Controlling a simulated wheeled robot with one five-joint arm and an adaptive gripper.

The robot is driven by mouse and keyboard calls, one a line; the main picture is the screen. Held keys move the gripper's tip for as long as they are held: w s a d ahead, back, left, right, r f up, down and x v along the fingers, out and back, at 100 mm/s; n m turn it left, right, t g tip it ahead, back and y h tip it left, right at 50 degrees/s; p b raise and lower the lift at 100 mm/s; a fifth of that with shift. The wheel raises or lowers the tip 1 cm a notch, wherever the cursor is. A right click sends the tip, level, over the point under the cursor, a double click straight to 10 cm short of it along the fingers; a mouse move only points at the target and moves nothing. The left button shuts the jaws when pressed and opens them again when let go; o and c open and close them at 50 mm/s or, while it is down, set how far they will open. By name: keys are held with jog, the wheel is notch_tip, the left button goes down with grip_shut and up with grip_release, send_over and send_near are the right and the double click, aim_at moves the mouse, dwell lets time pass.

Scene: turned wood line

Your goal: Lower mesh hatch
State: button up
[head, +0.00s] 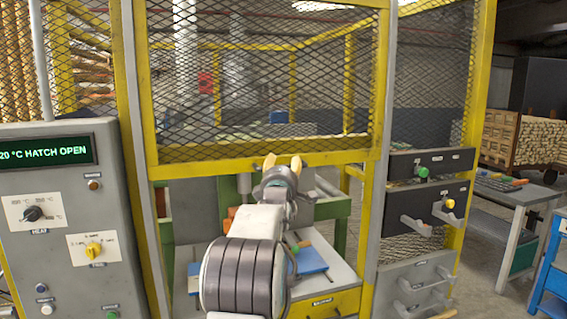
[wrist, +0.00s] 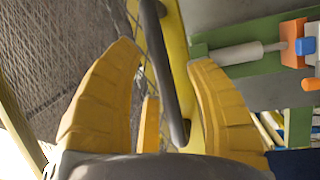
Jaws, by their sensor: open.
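The mesh hatch (head: 265,80) is a dark diamond mesh panel in a yellow frame, standing raised above the opening. Its yellow bottom rail (head: 215,166) runs across the head view just behind my gripper (head: 283,163). In the wrist view, a dark grey bar handle (wrist: 165,80) on the yellow rail (wrist: 178,40) lies between the two yellow fingers of my gripper (wrist: 163,57). The fingers are open, with a gap on either side of the handle. My arm hides part of the opening under the hatch.
A grey control cabinet (head: 62,250) at left has a display (head: 47,152) reading "20 °C HATCH OPEN". Drawers with handles (head: 418,225) stand at right. A worktable with a blue plate (head: 312,258) sits inside the opening. A workbench (head: 515,192) stands farther right.

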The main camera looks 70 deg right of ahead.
jog(key=shift+d, duration=0.1)
jog(key=shift+c, duration=0.2)
grip_shut()
dwell(0.4)
